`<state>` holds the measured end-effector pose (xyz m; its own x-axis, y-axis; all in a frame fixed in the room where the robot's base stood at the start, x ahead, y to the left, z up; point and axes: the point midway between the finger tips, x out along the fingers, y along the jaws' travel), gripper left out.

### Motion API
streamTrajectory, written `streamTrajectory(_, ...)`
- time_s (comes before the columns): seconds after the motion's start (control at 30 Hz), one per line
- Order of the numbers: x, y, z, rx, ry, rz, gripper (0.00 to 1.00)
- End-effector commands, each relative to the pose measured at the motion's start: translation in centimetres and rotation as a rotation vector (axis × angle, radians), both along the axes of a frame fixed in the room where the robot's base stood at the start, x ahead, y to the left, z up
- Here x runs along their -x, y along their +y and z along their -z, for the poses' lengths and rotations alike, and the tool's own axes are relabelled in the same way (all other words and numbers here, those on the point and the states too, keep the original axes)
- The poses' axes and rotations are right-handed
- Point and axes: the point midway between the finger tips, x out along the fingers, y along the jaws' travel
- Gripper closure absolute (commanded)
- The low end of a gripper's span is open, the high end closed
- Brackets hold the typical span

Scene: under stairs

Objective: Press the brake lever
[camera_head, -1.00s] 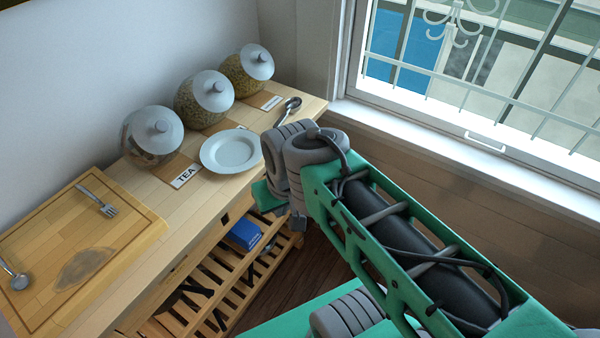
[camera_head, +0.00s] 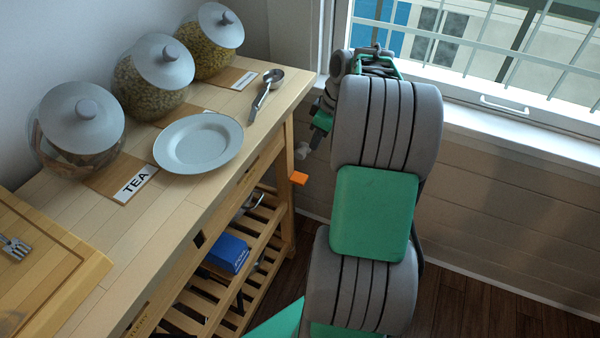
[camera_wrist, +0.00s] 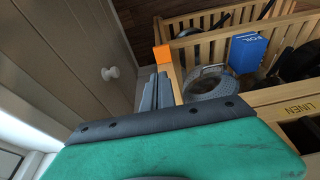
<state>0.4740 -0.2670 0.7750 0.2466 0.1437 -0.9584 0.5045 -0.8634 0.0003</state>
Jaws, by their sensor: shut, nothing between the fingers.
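A small orange tab, likely the brake lever (camera_head: 299,178), sticks out by the right-hand leg of the wooden trolley (camera_head: 289,150). The orange tab also shows in the wrist view (camera_wrist: 162,57), at the end of a wooden bar. My gripper's grey fingers (camera_wrist: 157,80) are shut and empty, and in that view they point toward the orange tab, just below it in the picture. I cannot tell whether they touch it. In the head view my arm hides most of the gripper.
The trolley top holds glass jars (camera_head: 155,75), a plate (camera_head: 198,143), a scoop (camera_head: 265,90) and a cutting board (camera_head: 40,270). A blue foil box (camera_head: 228,253) lies on a slatted shelf. A white knob (camera_wrist: 110,73) is on the panelled wall behind. A barred window is at right.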

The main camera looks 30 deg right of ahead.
Motion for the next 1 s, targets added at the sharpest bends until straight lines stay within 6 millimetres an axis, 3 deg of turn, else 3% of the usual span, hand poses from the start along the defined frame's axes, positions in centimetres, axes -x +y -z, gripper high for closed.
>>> streamTrajectory(0.27,-0.5,0.8,0.9,-0.002,0.002,-0.009,1.0)
streamTrajectory(0.8,-2.6,1.9,11.5,-0.001,0.003,-0.003,1.0)
streamTrajectory(1.0,-2.6,1.8,13.4,0.0,0.001,-0.003,1.0)
